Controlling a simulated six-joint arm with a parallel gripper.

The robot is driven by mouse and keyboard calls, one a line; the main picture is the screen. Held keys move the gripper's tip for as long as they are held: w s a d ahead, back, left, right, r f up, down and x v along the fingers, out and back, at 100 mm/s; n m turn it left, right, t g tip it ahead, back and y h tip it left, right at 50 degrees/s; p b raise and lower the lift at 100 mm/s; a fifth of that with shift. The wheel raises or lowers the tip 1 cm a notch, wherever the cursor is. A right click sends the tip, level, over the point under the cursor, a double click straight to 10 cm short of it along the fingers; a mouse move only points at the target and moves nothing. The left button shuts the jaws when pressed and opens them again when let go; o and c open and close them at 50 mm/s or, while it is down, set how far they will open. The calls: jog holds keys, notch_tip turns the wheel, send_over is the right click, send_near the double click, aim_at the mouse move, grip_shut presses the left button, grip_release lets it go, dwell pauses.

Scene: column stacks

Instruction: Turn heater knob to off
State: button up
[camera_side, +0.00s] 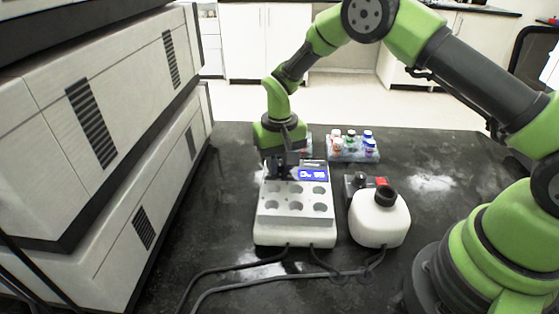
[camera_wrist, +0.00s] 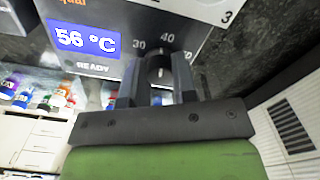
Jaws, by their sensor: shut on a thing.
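The heater (camera_side: 295,230) is a white block with a grey metal top with several round wells, standing on the dark bench in the side view. Its blue display (camera_wrist: 84,39) reads 56 °C in the wrist view, with READY below it. The heater knob (camera_wrist: 160,68) is dark with a pale mark, beside printed numbers 30, 40 and 70. My gripper (camera_wrist: 158,80) is shut on the knob, one finger on each side. In the side view my gripper (camera_side: 280,168) is at the heater's far left end, and the knob is hidden there.
A white bottle-like device (camera_side: 380,218) with a black cap stands right of the heater. A rack of small capped vials (camera_side: 353,148) is behind. Cables (camera_side: 260,280) run along the front bench. Large white instruments (camera_side: 100,120) fill the left.

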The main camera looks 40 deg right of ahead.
aim_at(280, 163)
jog(key=n, duration=0.5)
jog(key=shift+n, duration=0.3)
jog(key=n, duration=0.5)
jog(key=shift+n, duration=0.3)
jog(key=n, duration=1)
jog(key=shift+n, duration=0.3)
jog(key=o, duration=0.9)
jog(key=shift+o, duration=0.2)
notch_tip(280, 163, up, 10)
